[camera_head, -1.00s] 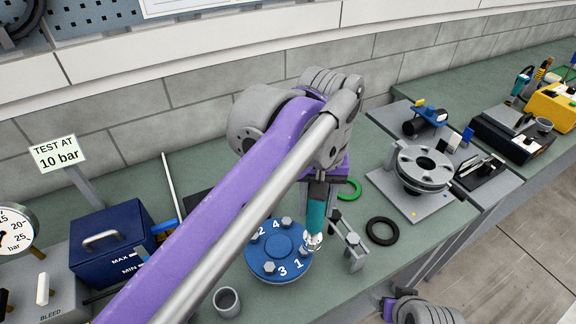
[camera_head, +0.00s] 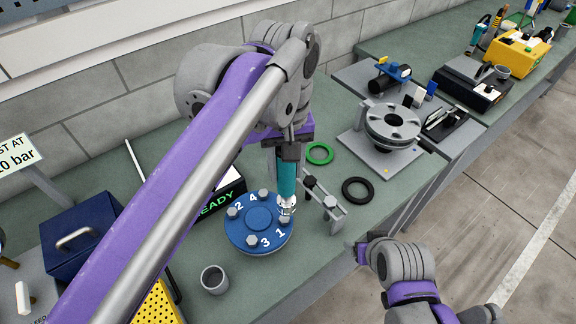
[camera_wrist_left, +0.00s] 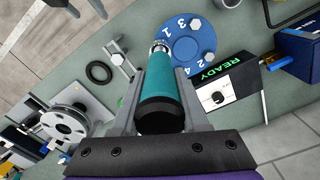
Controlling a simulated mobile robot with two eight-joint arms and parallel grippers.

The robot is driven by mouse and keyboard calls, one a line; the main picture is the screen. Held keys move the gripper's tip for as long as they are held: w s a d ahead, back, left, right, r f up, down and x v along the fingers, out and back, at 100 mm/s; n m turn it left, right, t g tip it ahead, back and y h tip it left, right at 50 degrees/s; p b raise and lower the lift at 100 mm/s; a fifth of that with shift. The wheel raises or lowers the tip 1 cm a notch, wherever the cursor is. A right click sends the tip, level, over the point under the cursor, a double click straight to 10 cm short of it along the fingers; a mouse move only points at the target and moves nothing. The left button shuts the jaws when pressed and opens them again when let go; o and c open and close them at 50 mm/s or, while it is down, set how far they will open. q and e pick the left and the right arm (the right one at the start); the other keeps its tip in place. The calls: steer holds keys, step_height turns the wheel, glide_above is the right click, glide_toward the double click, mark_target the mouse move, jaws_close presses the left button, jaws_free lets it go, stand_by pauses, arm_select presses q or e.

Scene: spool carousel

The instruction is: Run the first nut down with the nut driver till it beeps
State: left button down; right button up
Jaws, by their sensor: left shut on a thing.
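My left gripper (camera_head: 288,150) is shut on the teal nut driver (camera_head: 286,178), which also shows in the left wrist view (camera_wrist_left: 164,85). The driver hangs upright with its silver socket (camera_head: 287,206) down at position 1 of the blue round flange (camera_head: 250,238). Bolt heads stand at the other numbered positions, 2, 3 and 4. My right gripper (camera_head: 362,250) is empty-looking at the bench's front edge, its fingers too small to judge.
A box reading READY (camera_wrist_left: 228,90) stands behind the flange. A grey cup (camera_head: 214,279) is in front. A small grey stand (camera_head: 326,203), a green ring (camera_head: 320,153) and a black ring (camera_head: 357,190) lie to the right, then a grey flange fixture (camera_head: 392,128).

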arm_select(q)
steer(key=shift+w+f+b, duration=0.1)
steer(key=shift+w+b, duration=0.1)
steer(key=shift+b, duration=0.15)
steer(key=shift+w+a+f+b, duration=0.2)
steer(key=shift+a+f+b, duration=0.15)
steer(key=shift+f, duration=0.25)
steer(key=shift+w+a+f+b, duration=0.15)
steer(key=shift+a+f+b, duration=0.15)
steer(key=shift+f, duration=0.25)
steer(key=shift+s+d+f+b, duration=0.1)
steer(key=shift+s+f+b, duration=0.1)
steer(key=shift+f, duration=0.2)
steer(key=shift+s+d+f+b, duration=0.1)
steer(key=shift+f+b, duration=0.1)
steer(key=shift+f, duration=0.15)
steer(key=shift+s+d+f, duration=0.15)
steer(key=shift+d+f, duration=0.05)
steer(key=shift+f, duration=0.2)
steer(key=shift+w+a+f, duration=0.1)
steer(key=shift+w+f, duration=0.05)
steer(key=shift+w, duration=0.1)
arm_select(e)
steer(key=f, duration=0.1)
steer(key=s+f, duration=0.1)
steer(key=f, duration=0.2)
steer(key=shift+s+a, duration=0.2)
steer(key=shift+a, duration=0.1)
arm_select(q)
steer(key=shift+s, duration=0.15)
